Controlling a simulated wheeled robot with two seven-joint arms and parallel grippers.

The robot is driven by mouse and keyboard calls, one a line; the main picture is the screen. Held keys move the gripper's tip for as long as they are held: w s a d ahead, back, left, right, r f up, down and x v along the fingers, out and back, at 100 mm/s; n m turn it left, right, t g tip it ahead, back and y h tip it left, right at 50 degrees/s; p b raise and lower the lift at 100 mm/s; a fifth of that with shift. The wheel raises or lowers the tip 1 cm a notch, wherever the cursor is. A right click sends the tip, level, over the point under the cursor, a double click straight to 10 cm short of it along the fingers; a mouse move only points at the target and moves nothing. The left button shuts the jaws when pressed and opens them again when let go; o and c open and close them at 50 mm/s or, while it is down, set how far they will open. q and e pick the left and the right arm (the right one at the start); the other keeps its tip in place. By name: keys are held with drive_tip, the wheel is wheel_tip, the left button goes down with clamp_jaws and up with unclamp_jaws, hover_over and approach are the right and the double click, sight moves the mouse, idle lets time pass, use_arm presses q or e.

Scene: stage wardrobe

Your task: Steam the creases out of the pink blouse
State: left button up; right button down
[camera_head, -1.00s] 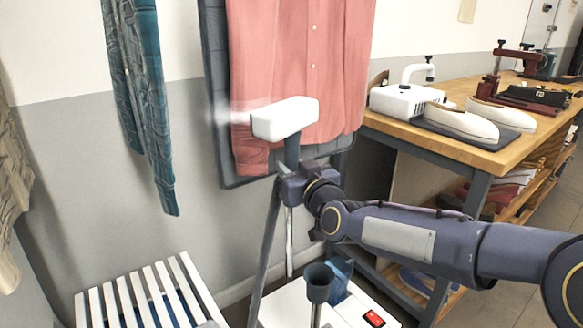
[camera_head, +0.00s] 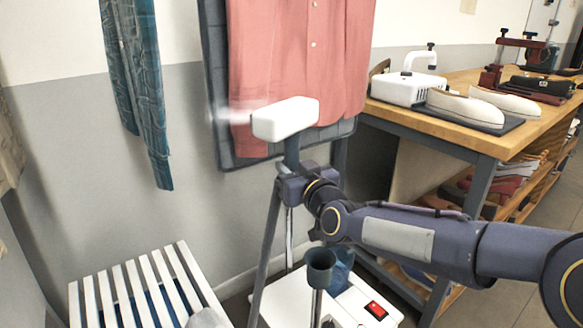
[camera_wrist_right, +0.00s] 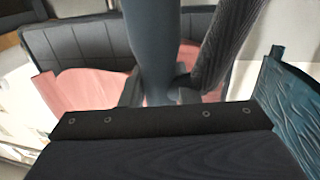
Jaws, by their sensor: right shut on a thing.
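The pink blouse (camera_head: 300,60) hangs against a dark padded board (camera_head: 212,90) in the head view; its top is out of frame. My right gripper (camera_head: 292,172) is shut on the grey handle of the steamer head (camera_head: 285,119). The white head is at the blouse's lower left part, and a faint white plume of steam leaves its left end. Whether the head touches the cloth cannot be told. In the right wrist view the handle (camera_wrist_right: 153,50) crosses the blouse (camera_wrist_right: 85,92). The steamer base (camera_head: 350,305), white with a red switch, stands on the floor below. My left gripper is not in view.
A white slatted bench (camera_head: 140,290) stands at lower left. A teal patterned garment (camera_head: 145,95) hangs on the left. A wooden workbench (camera_head: 460,135) with several tools stands at right. A hose (camera_head: 268,240) hangs below my right gripper, beside an empty grey holder (camera_head: 318,268).

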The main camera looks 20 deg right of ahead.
drive_tip(key=shift+f+b, duration=2.35)
drive_tip(key=shift+f, duration=0.15)
